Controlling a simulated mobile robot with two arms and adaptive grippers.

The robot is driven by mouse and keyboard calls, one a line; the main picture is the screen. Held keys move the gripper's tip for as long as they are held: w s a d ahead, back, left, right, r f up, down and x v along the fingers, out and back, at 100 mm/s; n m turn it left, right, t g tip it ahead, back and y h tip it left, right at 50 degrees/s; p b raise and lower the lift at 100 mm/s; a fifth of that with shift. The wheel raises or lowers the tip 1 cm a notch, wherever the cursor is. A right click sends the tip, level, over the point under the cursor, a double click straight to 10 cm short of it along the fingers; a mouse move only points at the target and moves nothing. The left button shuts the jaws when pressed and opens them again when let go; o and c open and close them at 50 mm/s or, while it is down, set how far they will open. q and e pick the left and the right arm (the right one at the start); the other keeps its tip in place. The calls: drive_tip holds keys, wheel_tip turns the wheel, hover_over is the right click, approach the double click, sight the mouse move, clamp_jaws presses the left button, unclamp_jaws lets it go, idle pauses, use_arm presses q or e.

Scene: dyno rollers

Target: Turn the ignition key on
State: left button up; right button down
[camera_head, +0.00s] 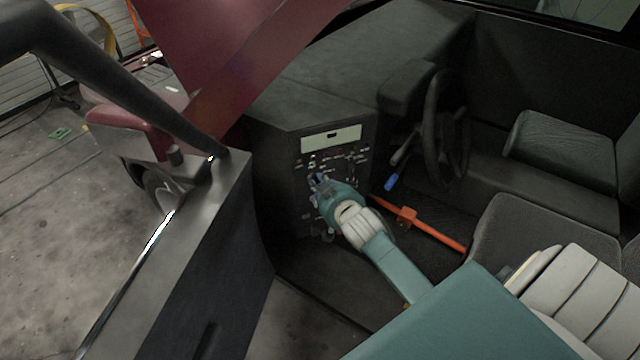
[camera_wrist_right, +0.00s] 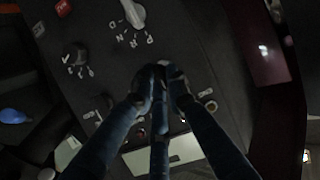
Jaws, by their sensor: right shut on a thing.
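The dark control panel (camera_head: 285,165) stands in the middle of the head view, with several small knobs and switches on its face. My right gripper (camera_head: 319,182) reaches it from the lower right, its fingers at the panel's face. In the right wrist view, the fingertips of my right gripper (camera_wrist_right: 161,85) are drawn together on a small thing at the panel. I take this to be the ignition key; the fingers hide nearly all of it, so its turn angle cannot be told. My left gripper is not in view.
A pale selector (camera_wrist_right: 133,14) with letters and a dark knob (camera_wrist_right: 75,55) sit near the fingers. A pale display (camera_head: 331,138) lies above the gripper. The steering wheel (camera_head: 434,130), a blue-tipped lever (camera_head: 391,181) and an orange bar (camera_head: 440,233) are to the right.

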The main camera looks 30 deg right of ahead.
drive_tip(key=shift+d+f+m+t+y+b, duration=0.15)
drive_tip(key=shift+m+t+y+b, duration=0.15)
drive_tip(key=shift+m+y, duration=0.55)
drive_tip(key=shift+f+m+t+y+b, duration=0.15)
drive_tip(key=shift+m+t+y, duration=0.25)
drive_tip(key=shift+m, duration=0.8)
drive_tip(key=shift+d+f+m+t+y+b, duration=0.1)
drive_tip(key=shift+m+t+y+b, duration=0.15)
drive_tip(key=shift+m+y, duration=0.65)
drive_tip(key=shift+s, duration=0.1)
drive_tip(key=c, duration=1.7)
unclamp_jaws()
drive_tip(key=shift+r, duration=0.1)
